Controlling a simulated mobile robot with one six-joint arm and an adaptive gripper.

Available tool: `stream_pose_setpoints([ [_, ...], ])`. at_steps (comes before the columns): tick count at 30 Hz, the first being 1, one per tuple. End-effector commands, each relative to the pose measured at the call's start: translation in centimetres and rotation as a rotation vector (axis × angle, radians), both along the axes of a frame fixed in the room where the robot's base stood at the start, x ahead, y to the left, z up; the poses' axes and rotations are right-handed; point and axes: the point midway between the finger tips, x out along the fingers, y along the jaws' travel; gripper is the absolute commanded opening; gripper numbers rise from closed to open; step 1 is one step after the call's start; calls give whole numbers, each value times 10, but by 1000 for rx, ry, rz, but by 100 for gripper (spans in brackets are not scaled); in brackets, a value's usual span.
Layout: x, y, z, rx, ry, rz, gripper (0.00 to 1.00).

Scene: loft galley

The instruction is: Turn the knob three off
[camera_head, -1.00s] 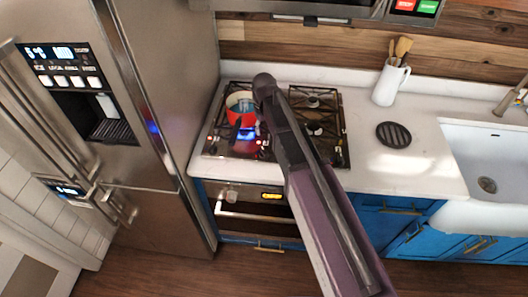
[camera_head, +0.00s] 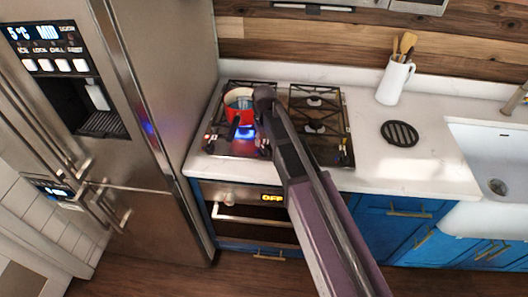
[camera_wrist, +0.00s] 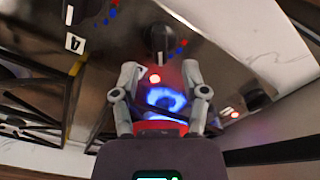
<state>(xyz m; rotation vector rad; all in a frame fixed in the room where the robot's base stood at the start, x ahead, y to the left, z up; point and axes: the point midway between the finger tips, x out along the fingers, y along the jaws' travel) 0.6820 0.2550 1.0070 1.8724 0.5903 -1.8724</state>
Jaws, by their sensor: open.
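The stove (camera_head: 323,150) has a lit blue flame (camera_head: 246,131) at its front left burner, under a red pot (camera_head: 236,112). In the wrist view, a dark round knob (camera_wrist: 158,42) stands on the steel panel just beyond my fingertips, roughly centred between them. My gripper (camera_wrist: 160,76) is open and empty, apart from that knob. I cannot tell which is knob three. My arm hides part of the stove in the head view.
The fridge (camera_head: 160,60) stands close on the left. A white jug of wooden utensils (camera_head: 392,82), a black round trivet (camera_head: 399,133) and the sink (camera_head: 490,160) are to the right. The oven (camera_head: 250,210) below reads OFF. The counter right of the stove is mostly clear.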

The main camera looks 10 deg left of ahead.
Motion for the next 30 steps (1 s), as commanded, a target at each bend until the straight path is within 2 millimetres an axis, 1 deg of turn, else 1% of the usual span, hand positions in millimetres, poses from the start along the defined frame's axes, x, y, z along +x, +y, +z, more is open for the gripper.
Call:
stream_pose_setpoints([
  [1, 0, 0, -8, 0, 0, 0, 57],
  [13, 0, 0, -36, 0, 0, 0, 57],
  [19, 0, 0, -42, 0, 0, 0, 57],
  [30, 0, 0, -42, 0, 0, 0, 57],
])
